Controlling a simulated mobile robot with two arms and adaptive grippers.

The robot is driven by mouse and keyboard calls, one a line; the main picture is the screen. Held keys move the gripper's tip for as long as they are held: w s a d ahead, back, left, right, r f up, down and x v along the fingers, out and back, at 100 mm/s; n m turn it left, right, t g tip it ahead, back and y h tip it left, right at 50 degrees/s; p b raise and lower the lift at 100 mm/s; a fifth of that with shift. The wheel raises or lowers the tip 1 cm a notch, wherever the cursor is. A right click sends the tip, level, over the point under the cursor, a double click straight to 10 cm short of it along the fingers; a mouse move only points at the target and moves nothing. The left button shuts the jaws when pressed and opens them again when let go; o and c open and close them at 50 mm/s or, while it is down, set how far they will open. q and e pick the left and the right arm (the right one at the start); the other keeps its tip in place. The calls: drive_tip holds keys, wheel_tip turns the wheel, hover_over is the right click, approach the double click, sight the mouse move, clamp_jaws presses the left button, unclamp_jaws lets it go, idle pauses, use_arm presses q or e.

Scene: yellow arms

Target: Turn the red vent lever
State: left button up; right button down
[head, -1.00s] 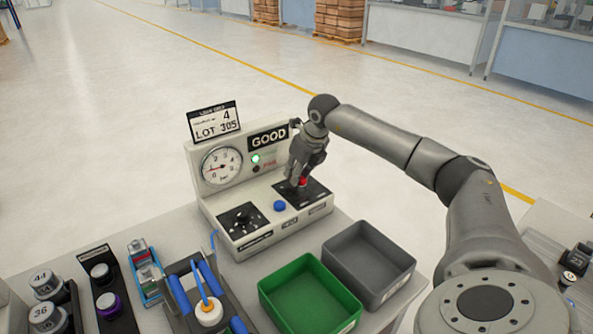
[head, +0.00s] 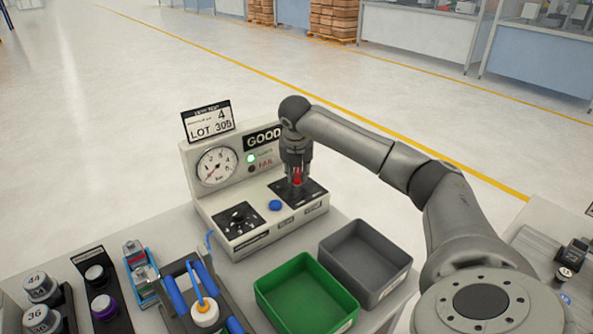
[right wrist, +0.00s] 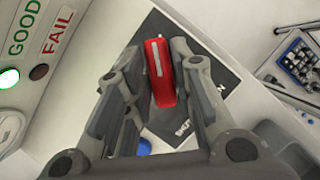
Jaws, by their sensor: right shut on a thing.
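The red vent lever (head: 298,181) stands on a black plate on the right of the pale test box (head: 262,226). In the right wrist view the red lever (right wrist: 160,72) lies between the two fingers, with a white line along it. My right gripper (head: 297,174) points down and is shut on the lever. The fingers hide part of the lever in the head view. The gauge (head: 216,167) has its red needle pointing to the lower left. A green lamp (head: 251,158) glows by the GOOD sign. My left gripper is not in view.
A blue button (head: 275,205) and a black knob plate (head: 239,219) sit left of the lever. A green bin (head: 300,262) and a grey bin (head: 325,250) stand in front. Fixtures with several parts fill the table's front left.

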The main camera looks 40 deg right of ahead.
drive_tip(key=shift+d+m, duration=0.1)
drive_tip(key=shift+m, duration=0.3)
drive_tip(key=c, duration=1.3)
unclamp_jaws()
drive_tip(key=v, duration=1.2)
drive_tip(key=shift+w+r, duration=0.1)
drive_tip(key=shift+w, duration=0.1)
